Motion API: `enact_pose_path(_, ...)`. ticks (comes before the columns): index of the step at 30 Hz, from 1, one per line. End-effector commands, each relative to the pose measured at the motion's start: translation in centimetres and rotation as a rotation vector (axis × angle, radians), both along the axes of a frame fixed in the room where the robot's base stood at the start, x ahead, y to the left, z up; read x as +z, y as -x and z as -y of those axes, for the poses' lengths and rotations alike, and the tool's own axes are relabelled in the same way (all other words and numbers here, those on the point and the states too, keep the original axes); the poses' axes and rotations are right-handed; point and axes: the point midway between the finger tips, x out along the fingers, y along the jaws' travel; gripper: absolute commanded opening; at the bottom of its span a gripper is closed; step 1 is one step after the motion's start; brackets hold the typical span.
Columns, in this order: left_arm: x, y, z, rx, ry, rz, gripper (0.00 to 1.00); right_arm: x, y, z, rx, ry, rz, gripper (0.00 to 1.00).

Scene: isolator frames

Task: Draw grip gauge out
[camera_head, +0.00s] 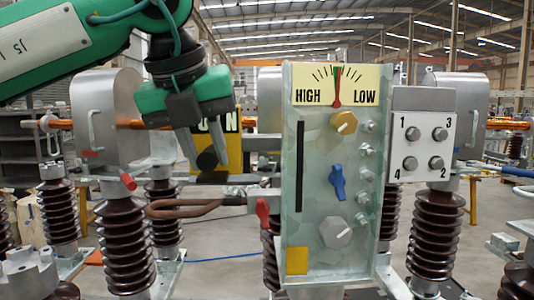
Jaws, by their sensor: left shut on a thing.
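My left gripper (206,160) comes down from the upper left, its two grey fingers pointing downward. It is shut on a dark round knob-like piece (207,160) in front of a yellow plate with black letters (234,165). I cannot tell for sure whether this piece is the grip gauge. The fingers and green gripper body hide part of the plate and its lettering. A pale panel (318,232) to the right carries a HIGH/LOW dial (361,85) with its needle near the middle. My right gripper is not in view.
The panel has yellow, blue and grey knobs and a red lever (263,212) at its left edge. A numbered box (425,140) adjoins it. Brown ribbed insulators (126,240) and a brown looped bar (180,208) stand below the gripper. Grey floor shows between the insulators.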

Motion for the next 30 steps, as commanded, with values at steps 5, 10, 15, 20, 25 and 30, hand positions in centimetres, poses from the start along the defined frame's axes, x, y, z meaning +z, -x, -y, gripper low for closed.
enact_pose_path(5,0.0,0.0,-1.0,0.002,0.002,0.001,0.0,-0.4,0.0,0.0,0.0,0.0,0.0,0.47)
enact_pose_path(10,0.0,0.0,-1.8,0.002,0.001,0.001,0.0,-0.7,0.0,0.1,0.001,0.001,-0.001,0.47)
enact_pose_path(15,0.0,0.0,-2.6,0.002,0.002,0.002,0.0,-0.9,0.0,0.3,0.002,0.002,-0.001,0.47)
enact_pose_path(20,0.0,0.0,-3.4,0.001,0.001,0.002,0.0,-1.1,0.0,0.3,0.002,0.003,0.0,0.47)
enact_pose_path(25,0.0,0.0,-4.2,0.001,0.001,0.002,0.0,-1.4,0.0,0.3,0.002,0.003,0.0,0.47)
enact_pose_path(30,0.0,0.0,-5.0,0.001,0.002,0.002,0.0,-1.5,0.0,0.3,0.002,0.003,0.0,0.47)
